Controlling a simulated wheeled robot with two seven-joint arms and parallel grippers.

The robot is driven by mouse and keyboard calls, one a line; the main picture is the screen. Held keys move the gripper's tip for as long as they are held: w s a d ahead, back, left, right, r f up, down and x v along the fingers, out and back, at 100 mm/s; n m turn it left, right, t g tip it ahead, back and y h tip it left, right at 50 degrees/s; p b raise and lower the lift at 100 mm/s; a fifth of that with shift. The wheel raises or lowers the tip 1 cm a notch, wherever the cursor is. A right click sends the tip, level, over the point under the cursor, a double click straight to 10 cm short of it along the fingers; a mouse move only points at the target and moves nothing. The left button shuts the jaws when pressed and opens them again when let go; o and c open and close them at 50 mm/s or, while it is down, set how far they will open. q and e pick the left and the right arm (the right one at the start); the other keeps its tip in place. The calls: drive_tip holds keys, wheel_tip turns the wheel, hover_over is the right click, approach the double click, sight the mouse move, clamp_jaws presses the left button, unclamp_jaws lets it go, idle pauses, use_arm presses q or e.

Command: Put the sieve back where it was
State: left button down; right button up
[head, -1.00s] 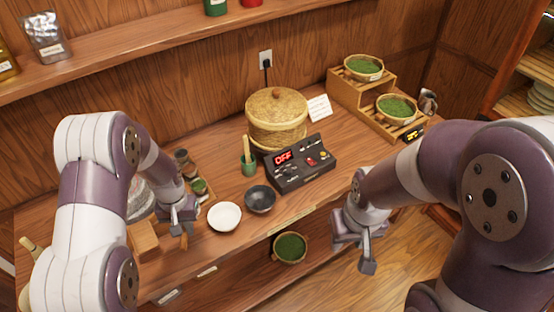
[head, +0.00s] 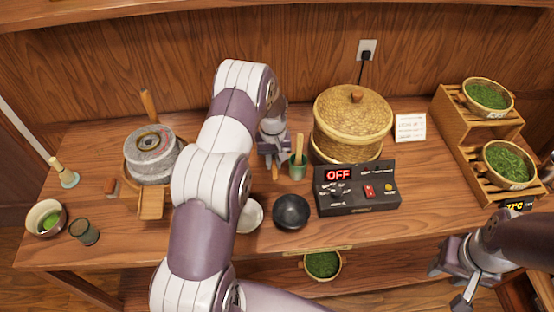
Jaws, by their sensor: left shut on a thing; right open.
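My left gripper (head: 274,160) is over the table, just left of the green cup (head: 298,168) with a wooden stick in it and behind the white bowl (head: 251,216). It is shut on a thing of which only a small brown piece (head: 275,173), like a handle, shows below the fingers. I take it for the sieve, but its mesh and rim are not visible. My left arm hides the table between the stone mill (head: 153,155) and the white bowl. My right gripper (head: 458,285) is open and low at the right, in front of the table edge.
A stepped rack (head: 455,142) holds tea baskets at right. Bare tabletop lies front left (head: 125,240).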

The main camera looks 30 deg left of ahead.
use_arm(q)
drive_tip(key=shift+s+f+p, duration=0.2)
drive_tip(key=shift+s+f, duration=0.1)
drive_tip(key=shift+f, duration=0.35)
drive_tip(key=shift+s+f+p, duration=0.2)
drive_tip(key=shift+s+f, duration=0.05)
drive_tip(key=shift+f, duration=0.35)
drive_tip(key=f, duration=0.3)
drive_tip(key=shift+w+a+f, duration=0.15)
drive_tip(key=shift+w+a, duration=0.1)
drive_tip(key=shift+w, duration=0.15)
drive_tip(key=shift+w+f, duration=0.15)
drive_tip(key=shift+f, duration=0.1)
drive_tip(key=shift+s+d+r, duration=0.15)
drive_tip(key=shift+s, duration=0.15)
drive_tip(key=c, duration=1.5)
unclamp_jaws()
drive_tip(key=shift+f, duration=0.2)
drive_tip(key=o, duration=0.4)
drive_tip(key=shift+o, duration=0.2)
use_arm(e)
drive_tip(key=shift+s+a+r, duration=0.2)
drive_tip(key=shift+r, duration=0.45)
